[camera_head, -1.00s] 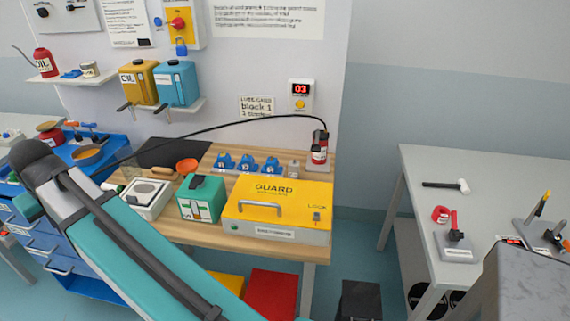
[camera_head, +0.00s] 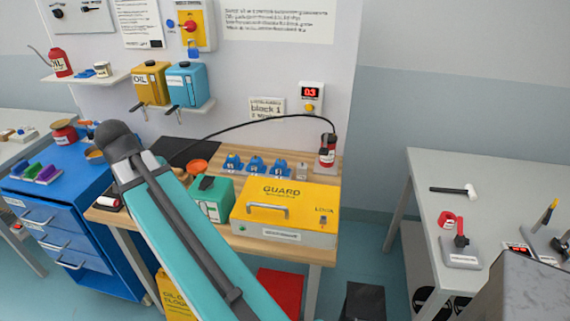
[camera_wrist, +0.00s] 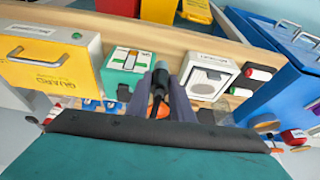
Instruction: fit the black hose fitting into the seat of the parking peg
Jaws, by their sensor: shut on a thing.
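In the wrist view my gripper (camera_wrist: 161,90) has its two grey fingers shut on the black hose fitting (camera_wrist: 159,82), in front of the bench. In the head view my arm hides the gripper and the fitting. The black hose (camera_head: 250,126) arcs from a red canister (camera_head: 327,152) at the bench's back right corner leftward toward my arm. I cannot pick out the parking peg or its seat with certainty in either view.
The bench holds a yellow guard box (camera_head: 287,209), a green box (camera_head: 222,187) and several blue blocks (camera_head: 255,165). A blue drawer cabinet (camera_head: 60,225) stands left. A grey table (camera_head: 500,190) with small tools stands right, beyond a floor gap.

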